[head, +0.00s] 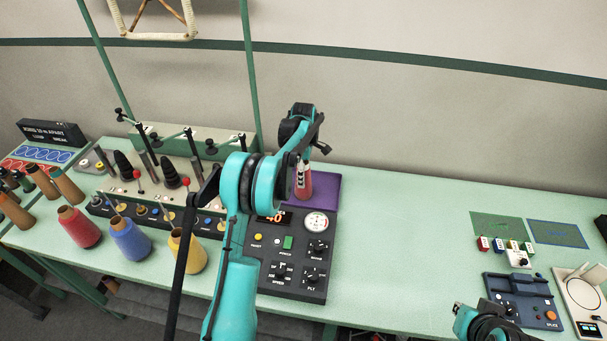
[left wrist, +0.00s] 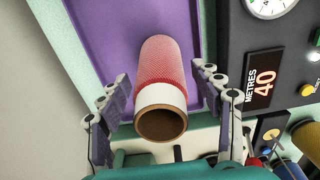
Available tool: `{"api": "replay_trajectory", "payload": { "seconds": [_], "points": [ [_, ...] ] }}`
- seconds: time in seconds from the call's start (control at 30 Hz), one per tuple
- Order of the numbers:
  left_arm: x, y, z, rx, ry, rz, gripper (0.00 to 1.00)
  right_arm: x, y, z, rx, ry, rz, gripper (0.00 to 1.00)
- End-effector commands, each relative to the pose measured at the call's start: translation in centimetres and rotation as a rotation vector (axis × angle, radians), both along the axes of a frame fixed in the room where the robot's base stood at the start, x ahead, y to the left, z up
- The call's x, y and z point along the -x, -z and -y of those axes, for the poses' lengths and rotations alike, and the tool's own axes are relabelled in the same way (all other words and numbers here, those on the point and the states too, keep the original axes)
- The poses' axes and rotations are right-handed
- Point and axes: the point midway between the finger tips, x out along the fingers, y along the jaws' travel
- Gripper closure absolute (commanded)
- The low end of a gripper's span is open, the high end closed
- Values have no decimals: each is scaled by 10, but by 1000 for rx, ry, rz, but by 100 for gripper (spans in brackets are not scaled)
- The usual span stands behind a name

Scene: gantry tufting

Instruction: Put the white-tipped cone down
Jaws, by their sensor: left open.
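The white-tipped cone (head: 304,184) is red with a white band at its open top end. It appears to stand upright on the purple mat (head: 326,190), behind the control panel. In the left wrist view the cone (left wrist: 163,70) lies between the two fingers of my left gripper (left wrist: 163,78), with a gap on each side. That gripper is open, and its arm hides part of the mat in the head view. My right arm's end (head: 490,324) shows at the bottom right edge; its fingers cannot be made out.
The control panel (head: 292,285), with a gauge and a display reading 40, is directly in front of the mat. Red (head: 80,228), blue (head: 130,240) and yellow (head: 187,252) cones stand to the left. The green table (head: 400,235) is clear right of the mat.

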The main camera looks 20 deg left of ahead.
Motion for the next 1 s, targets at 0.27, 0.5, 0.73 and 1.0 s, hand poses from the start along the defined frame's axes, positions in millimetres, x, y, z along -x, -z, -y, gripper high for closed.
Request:
{"api": "replay_trajectory", "payload": {
  "seconds": [0.27,0.5,0.73,1.0],
  "points": [
    [0,-47,0,0,0,0,35,0,-10,0,0,0,0,100],
    [0,-98,0,0,0,0,35,0,-18,0,0,0,0,100],
    [1,-122,1,-1,6,2,35,0,-21,0,0,0,0,100],
    [31,-166,29,-25,230,74,35,0,-21,0,0,0,0,100]
  ]
}}
